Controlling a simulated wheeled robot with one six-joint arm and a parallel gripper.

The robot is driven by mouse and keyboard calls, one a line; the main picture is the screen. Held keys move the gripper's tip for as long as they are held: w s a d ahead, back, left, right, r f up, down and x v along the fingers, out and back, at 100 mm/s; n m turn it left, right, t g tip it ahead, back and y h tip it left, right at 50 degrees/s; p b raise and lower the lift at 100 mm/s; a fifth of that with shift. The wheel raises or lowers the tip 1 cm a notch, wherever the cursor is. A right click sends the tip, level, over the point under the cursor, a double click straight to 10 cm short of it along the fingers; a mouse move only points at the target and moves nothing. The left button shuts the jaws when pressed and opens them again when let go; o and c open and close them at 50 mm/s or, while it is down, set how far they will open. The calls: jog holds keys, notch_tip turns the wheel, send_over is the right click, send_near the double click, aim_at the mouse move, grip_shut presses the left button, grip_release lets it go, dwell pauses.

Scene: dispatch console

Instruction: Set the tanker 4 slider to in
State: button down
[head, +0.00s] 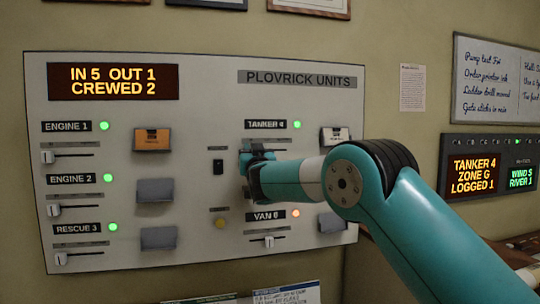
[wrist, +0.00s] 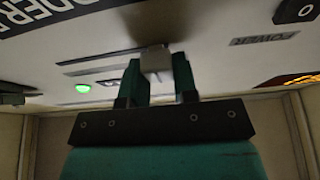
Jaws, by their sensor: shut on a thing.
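The tanker 4 row is at the upper right of the panel, with its label (head: 265,125) and a lit green lamp (head: 297,125). My gripper (head: 250,158) is at the left end of the row's slider track (head: 292,153) in the head view and hides the knob there. In the wrist view, both fingers close on the pale slider knob (wrist: 156,60), one on each side. The green lamp (wrist: 83,88) shows to the left there. The track runs out to the right of my gripper in the head view.
The display (head: 115,80) reads IN 5, OUT 1, CREWED 2. A black rocker switch (head: 218,167) and a yellow button (head: 220,222) are left of my gripper. My arm hides the row below. The van 6 slider (head: 269,241) has an orange lamp (head: 296,213).

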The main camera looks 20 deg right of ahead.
jog(key=shift+a, duration=0.25)
jog(key=c, duration=0.9)
grip_release()
jog(key=shift+a, duration=0.15)
jog(key=shift+b+v, duration=5.75)
jog(key=shift+v, duration=3)
